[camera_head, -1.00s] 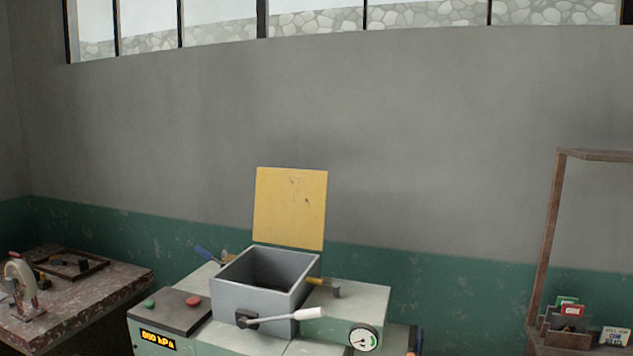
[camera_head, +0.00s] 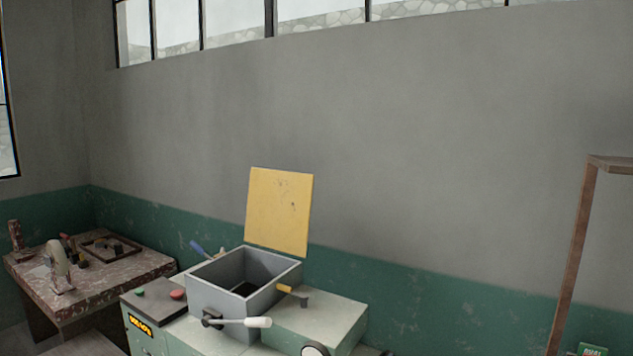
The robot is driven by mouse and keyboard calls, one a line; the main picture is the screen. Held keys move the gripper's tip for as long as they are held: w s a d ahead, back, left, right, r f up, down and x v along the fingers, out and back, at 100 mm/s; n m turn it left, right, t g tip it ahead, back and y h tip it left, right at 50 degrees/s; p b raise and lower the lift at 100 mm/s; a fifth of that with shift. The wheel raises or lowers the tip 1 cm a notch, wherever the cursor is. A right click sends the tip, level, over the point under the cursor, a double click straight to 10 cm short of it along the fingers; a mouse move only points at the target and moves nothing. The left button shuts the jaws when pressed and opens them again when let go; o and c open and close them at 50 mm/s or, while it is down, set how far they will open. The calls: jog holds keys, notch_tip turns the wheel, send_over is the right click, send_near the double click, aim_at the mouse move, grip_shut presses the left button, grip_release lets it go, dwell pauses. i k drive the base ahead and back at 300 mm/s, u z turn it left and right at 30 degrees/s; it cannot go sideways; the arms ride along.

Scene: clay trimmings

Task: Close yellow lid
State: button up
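The yellow lid (camera_head: 279,211) stands open, close to upright, at the back edge of a grey open-topped box (camera_head: 215,293). The box sits on a pale green machine (camera_head: 323,321) in the lower middle of the view. Its inside is dark and looks empty as far as I can see. A lever with a white handle (camera_head: 257,322) is on the front of the box. My gripper is not in view.
A control panel with green and red buttons (camera_head: 178,294) is left of the box. A tool with a yellow handle (camera_head: 286,288) lies at its right. A worn table (camera_head: 150,262) stands at the left, a wooden frame (camera_head: 573,262) at the right.

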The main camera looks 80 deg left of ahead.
aim_at(280, 203)
jog(key=z, duration=0.05)
jog(key=i, duration=1.85)
jog(key=u, duration=1.4)
jog(key=k, duration=0.2)
jog(key=u, duration=2.55)
jog(key=i, duration=1.7)
jog(key=u, duration=0.25)
